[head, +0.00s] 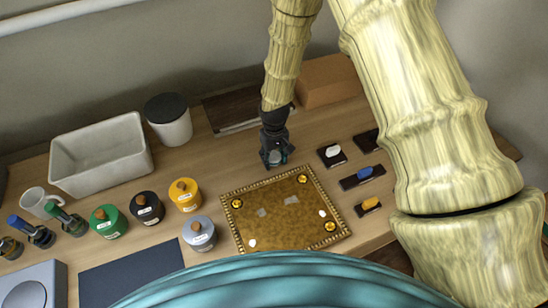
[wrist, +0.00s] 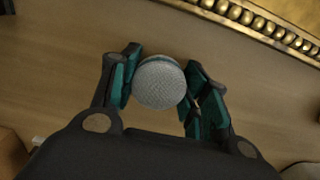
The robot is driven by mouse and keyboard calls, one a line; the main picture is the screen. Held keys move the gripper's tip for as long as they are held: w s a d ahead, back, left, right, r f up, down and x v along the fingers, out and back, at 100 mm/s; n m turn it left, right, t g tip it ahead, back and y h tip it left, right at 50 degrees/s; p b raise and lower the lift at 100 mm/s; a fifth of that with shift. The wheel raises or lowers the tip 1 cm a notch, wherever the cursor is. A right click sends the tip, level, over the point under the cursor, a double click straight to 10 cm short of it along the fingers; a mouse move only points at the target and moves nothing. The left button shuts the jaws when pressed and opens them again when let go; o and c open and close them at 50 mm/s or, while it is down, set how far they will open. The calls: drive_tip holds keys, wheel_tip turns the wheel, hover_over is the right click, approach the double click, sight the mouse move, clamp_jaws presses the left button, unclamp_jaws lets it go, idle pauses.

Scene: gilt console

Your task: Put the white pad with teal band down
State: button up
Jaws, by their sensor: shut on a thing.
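The white pad with teal band (wrist: 159,84) is a round, pale, textured disc with a thin teal edge. My gripper (wrist: 160,88) is shut on it, one finger on each side, in the wrist view. In the head view my gripper (head: 275,157) is over the wooden table just beyond the far edge of the gilt panel (head: 290,228), and the pad shows as a small pale spot between the fingers. Bare wood lies below the pad in the wrist view. I cannot tell whether the pad touches the table.
Right of my gripper are dark holders with a white (head: 332,152), a blue (head: 363,173) and a yellow piece (head: 371,204). Several lidded jars, a grey bin (head: 100,155) and a white canister (head: 169,120) stand left. A cardboard box (head: 328,80) is behind. Bare table surrounds the gripper.

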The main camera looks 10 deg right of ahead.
sight(274, 156)
drive_tip(key=shift+s+f, duration=0.1)
drive_tip(key=shift+f, duration=0.1)
drive_tip(key=o, duration=1.1)
drive_tip(key=shift+s+f, duration=0.1)
drive_tip(key=shift+o, duration=0.2)
drive_tip(key=shift+f, duration=0.1)
drive_tip(key=shift+w+r+p, duration=0.2)
drive_tip(key=shift+r+p, duration=0.1)
drive_tip(key=shift+r, duration=0.4)
drive_tip(key=shift+b, duration=0.35)
wheel_tip(274, 156, up, 12)
drive_tip(key=b, duration=0.4)
drive_tip(key=shift+f, duration=0.15)
